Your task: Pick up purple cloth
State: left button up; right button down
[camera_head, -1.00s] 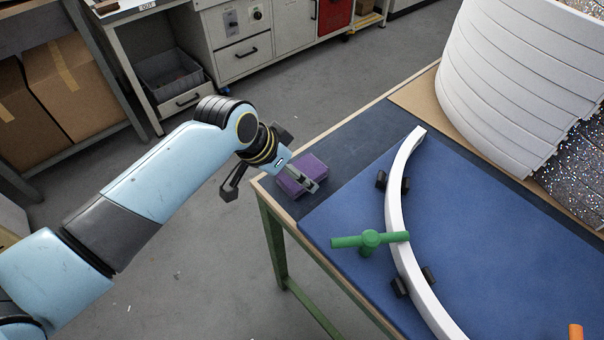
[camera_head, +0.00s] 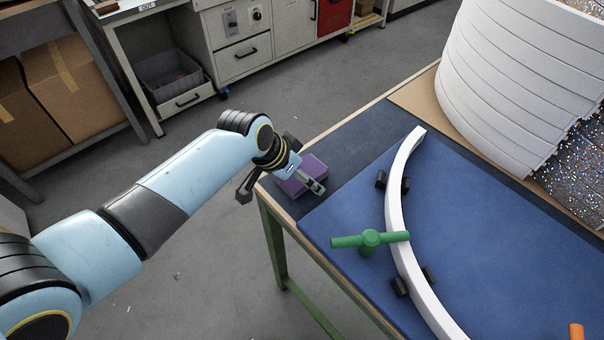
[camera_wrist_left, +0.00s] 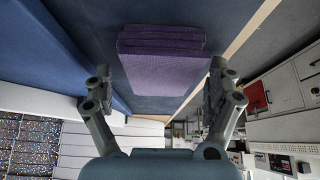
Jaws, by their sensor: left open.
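The purple cloth (camera_head: 304,172) is a folded, layered block at the near left corner of the table. It also shows in the left wrist view (camera_wrist_left: 163,66), ahead of and between the open fingers. My left gripper (camera_head: 284,189) is open at the table corner, with one finger over or beside the cloth's right side and the other out past the table's left edge. In the left wrist view my left gripper (camera_wrist_left: 160,92) has a finger on each side of the cloth; I cannot tell if either touches it. My right gripper is not in view.
A white curved strip (camera_head: 397,210) stands on the blue mat (camera_head: 480,240) between small black blocks. A green-handled tool (camera_head: 369,241) lies against it. A stack of white curved pieces (camera_head: 510,90) stands at the back right. The floor left of the table is open.

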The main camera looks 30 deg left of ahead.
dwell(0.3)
pick_arm(q)
jog(key=shift+s+f, duration=0.1)
jog(key=c, duration=1.1)
jog(key=shift+d, duration=0.1)
jog(key=shift+c, duration=0.5)
